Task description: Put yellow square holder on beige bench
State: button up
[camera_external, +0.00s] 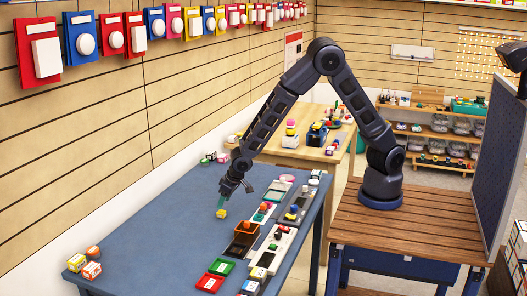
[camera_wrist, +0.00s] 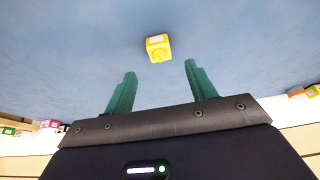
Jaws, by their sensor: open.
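The yellow square holder (camera_external: 221,214) is a small yellow block on the bare blue table, just below my fingertips. In the wrist view the yellow holder (camera_wrist: 158,48) lies ahead of and between the two green fingers, not touching either. My gripper (camera_external: 224,200) is open and empty, pointing down; its fingers also show in the wrist view (camera_wrist: 159,69). The beige bench (camera_external: 285,154) is a light wooden table behind the blue one, partly hidden by my arm, with several small things on top.
Small boxes (camera_external: 91,270) sit at the left front corner. The table's left half is mostly clear.

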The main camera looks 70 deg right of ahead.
jog(key=shift+x, duration=2.6)
jog(key=shift+s, duration=0.1)
jog(key=c, duration=1.2)
jog(key=shift+o, duration=0.2)
jog(key=shift+r, duration=0.1)
notch_tip(320, 180, up, 19)
jog(key=w+d+f, duration=0.2)
jog(key=d+f, duration=0.4)
jog(key=d, duration=0.4)
jog(key=w+d+f, duration=0.1)
jog(key=d+f, duration=0.4)
jog(key=d, duration=0.5)
jog(key=w+d+f, duration=0.2)
jog(key=d+f, duration=0.4)
jog(key=d, duration=0.4)
jog(key=shift+w+d+f, duration=0.15)
jog(key=shift+w+f, duration=0.15)
jog(key=shift+w, duration=0.1)
jog(key=w+r+m+h, duration=0.1)
jog(key=w+r+m, duration=0.2)
jog(key=r, duration=1)
